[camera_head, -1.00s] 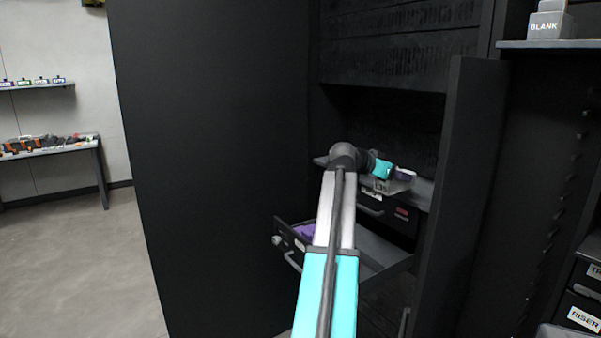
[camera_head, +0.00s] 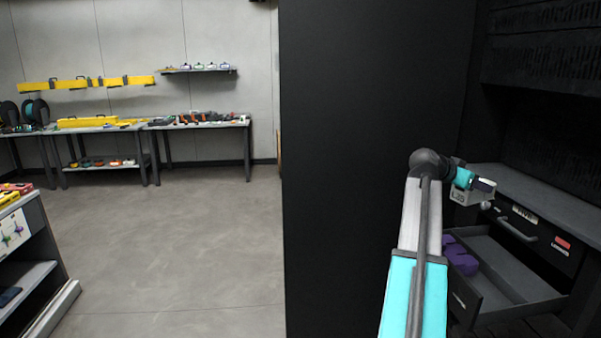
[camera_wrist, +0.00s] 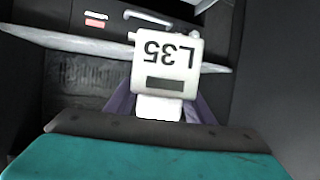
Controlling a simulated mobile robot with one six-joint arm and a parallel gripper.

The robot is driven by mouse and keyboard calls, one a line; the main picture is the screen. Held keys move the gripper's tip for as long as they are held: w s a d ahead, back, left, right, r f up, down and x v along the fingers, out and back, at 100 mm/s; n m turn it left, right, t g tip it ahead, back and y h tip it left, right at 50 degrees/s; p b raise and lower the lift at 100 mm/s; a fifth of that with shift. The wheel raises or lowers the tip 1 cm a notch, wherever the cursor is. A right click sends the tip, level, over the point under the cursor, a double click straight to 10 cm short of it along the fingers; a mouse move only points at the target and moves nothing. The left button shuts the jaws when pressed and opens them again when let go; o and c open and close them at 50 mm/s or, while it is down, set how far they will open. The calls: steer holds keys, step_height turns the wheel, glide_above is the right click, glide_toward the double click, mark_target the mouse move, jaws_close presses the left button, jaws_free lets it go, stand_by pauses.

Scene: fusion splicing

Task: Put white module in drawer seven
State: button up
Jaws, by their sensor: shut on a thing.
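The white module (camera_wrist: 165,65), marked L35, appears upside down in the wrist view, held between the purplish fingers of my gripper (camera_wrist: 160,106). In the head view the pale module (camera_head: 462,196) hangs from my gripper (camera_head: 478,187), above and beside an open drawer. The open drawer (camera_head: 515,282) has a grey floor and several purple pieces at its left end. Its number cannot be read. A shut black drawer (camera_head: 540,238) with a handle and a red label is just above it; its front also shows in the wrist view (camera_wrist: 60,18).
A grey shelf top (camera_head: 545,198) lies above the shut drawer inside the black cabinet. The tall black cabinet side (camera_head: 370,130) stands left of my arm. Open floor (camera_head: 180,240) stretches left, with benches (camera_head: 200,123) along the far wall and a display stand (camera_head: 30,250) at left.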

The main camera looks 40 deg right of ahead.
steer(key=w+a+f+n+t, duration=0.3)
steer(key=w+a, duration=0.8)
steer(key=w, duration=0.1)
steer(key=w+a+f+n+t+y, duration=0.1)
steer(key=w+a+f+n+t, duration=0.15)
steer(key=w+a, duration=0.9)
steer(key=w+a+f+n+t, duration=0.3)
steer(key=w+a+f+t, duration=0.1)
steer(key=w+a, duration=0.75)
steer(key=w+a+f+n+t+y, duration=0.25)
steer(key=w+a, duration=0.25)
steer(key=a, duration=0.6)
steer(key=w+a+f+n+t+y, duration=0.1)
steer(key=w+a+n+t+y, duration=0.3)
steer(key=a, duration=0.6)
steer(key=w+a+n+y, duration=0.1)
steer(key=a+n+y, duration=0.4)
steer(key=a, duration=1.6)
steer(key=shift+w+a+n+t, duration=0.3)
steer(key=shift+a+t, duration=0.1)
steer(key=shift+a+y, duration=0.1)
steer(key=shift+y, duration=0.15)
